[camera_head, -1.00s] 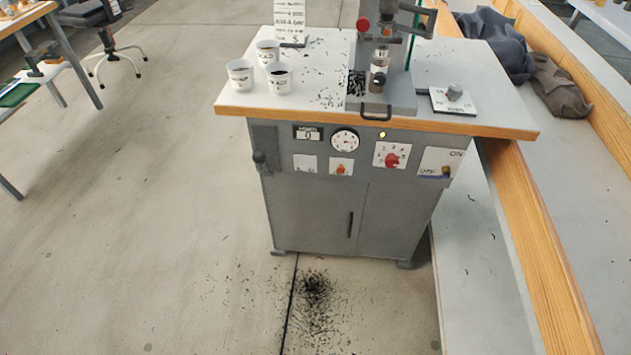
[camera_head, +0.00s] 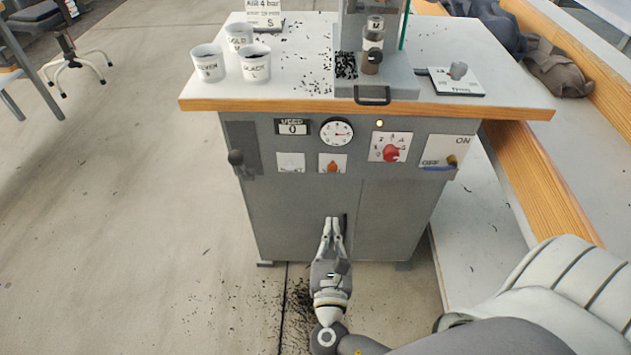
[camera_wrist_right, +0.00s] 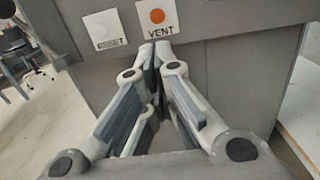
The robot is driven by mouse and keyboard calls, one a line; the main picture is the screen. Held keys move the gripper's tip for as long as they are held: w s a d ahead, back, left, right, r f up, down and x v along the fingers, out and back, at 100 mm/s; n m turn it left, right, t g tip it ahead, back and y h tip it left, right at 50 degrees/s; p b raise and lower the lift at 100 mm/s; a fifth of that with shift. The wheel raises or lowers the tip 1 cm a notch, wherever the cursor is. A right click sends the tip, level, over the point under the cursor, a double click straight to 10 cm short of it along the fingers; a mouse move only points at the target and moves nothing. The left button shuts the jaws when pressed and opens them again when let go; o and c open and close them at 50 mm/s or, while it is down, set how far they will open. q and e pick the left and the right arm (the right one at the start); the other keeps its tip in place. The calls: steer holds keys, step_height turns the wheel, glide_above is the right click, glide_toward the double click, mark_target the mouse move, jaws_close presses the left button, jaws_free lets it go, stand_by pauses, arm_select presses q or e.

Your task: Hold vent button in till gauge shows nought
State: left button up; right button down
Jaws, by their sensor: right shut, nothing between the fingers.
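The vent button (camera_head: 332,167) is a small orange knob on a white plate on the front of the grey press cabinet. In the right wrist view the orange vent button (camera_wrist_right: 157,16) sits above the label VENT. The round white gauge (camera_head: 336,132) is just above it; its needle seems to point right, but the value is too small to read. My right gripper (camera_head: 334,220) is shut and empty, in front of the cabinet and lower than the button. Its fingertips (camera_wrist_right: 156,45) appear just below the VENT plate, apart from the button. My left gripper is not in view.
A white RESET button (camera_wrist_right: 101,29) sits left of the vent button. A red dial (camera_head: 391,153) and an ON/OFF switch (camera_head: 452,160) are to the right. Cups (camera_head: 255,65) stand on the worktop (camera_head: 300,92).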

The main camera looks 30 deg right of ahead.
steer(key=shift+r, duration=0.15)
glide_toward(333, 165)
steer(key=w+d+f, duration=0.3)
steer(key=w, duration=0.2)
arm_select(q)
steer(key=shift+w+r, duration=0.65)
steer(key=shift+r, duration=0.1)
arm_select(e)
steer(key=shift+w+d+r, duration=0.15)
steer(key=shift+w+d, duration=0.2)
steer(key=shift+w, duration=0.25)
